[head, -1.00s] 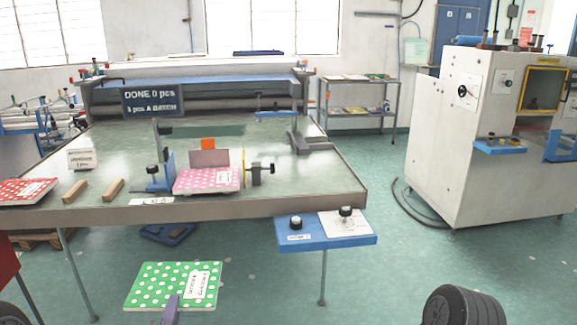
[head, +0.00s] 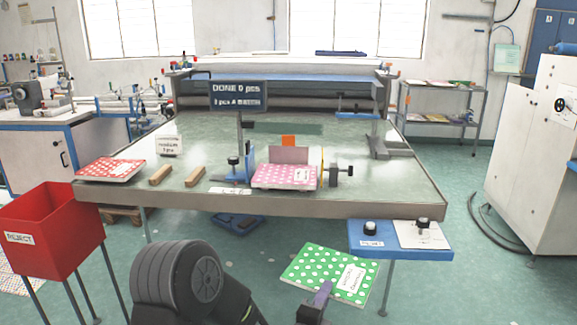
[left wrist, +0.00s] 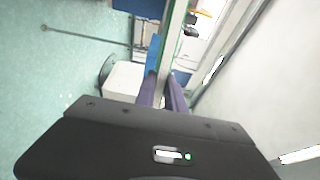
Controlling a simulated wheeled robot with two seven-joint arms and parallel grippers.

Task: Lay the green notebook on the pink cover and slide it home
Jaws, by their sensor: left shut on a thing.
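The green notebook (head: 330,278) with white dots and a white label is held in front of the table, apart from it. My left gripper (head: 318,296) is shut on its near edge. In the left wrist view the fingers (left wrist: 163,92) pinch a thin board seen nearly edge-on. The pink cover (head: 272,176) with white dots lies on the table near its front edge, below and left of the notebook's level in depth I cannot judge. A blue stop (head: 236,171) stands at its left, a mauve plate (head: 288,155) behind it. My right gripper is out of view.
A yellow disc with a black knob (head: 345,171) stands right of the cover. Two wooden blocks (head: 188,177) and a red dotted notebook (head: 110,169) lie to the left. A blue control panel (head: 372,240) juts from the table's front. A red reject bin (head: 50,230) stands at left.

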